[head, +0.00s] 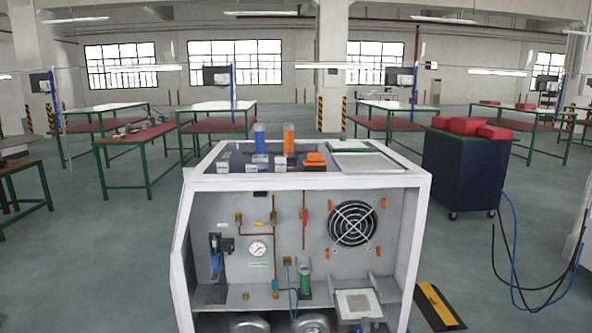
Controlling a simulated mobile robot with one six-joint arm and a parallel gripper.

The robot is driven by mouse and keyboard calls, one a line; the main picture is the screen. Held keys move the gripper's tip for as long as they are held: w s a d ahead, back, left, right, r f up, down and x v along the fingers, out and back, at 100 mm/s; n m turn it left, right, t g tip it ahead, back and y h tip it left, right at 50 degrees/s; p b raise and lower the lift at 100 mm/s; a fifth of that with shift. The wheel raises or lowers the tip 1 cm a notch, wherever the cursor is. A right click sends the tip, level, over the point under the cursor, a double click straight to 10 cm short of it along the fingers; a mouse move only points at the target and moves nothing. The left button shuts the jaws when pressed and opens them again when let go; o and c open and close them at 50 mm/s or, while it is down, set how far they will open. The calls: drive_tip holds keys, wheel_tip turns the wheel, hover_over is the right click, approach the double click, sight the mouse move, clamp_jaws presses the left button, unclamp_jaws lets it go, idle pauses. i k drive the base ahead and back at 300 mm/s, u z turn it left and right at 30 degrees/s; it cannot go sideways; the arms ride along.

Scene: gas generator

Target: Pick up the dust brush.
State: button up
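I cannot pick out the dust brush for certain in the head view. Several small items stand on the top of the white gas generator cabinet (305,182) in front of me. Among them are a clear tube with a blue lower part (259,138), an orange tube (289,138) and small orange pieces (314,158). These orange pieces are too small to name. Small white-and-blue boxes (222,166) sit at the left of the top. My gripper is not in view.
The cabinet's open front shows a fan (353,223), a pressure gauge (257,248) and a green cylinder (305,281). A pale flat tray (368,163) lies on top at right. A dark wheeled cart (463,172), hoses (514,240) and a yellow-black floor piece (438,306) are to the right.

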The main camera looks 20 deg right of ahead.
sight(314, 162)
drive_tip(key=u, duration=0.25)
drive_tip(key=k, duration=0.85)
drive_tip(key=u, duration=0.8)
drive_tip(key=i, duration=1.6)
drive_tip(key=z, duration=0.55)
drive_tip(key=i, duration=0.65)
drive_tip(key=z, duration=0.25)
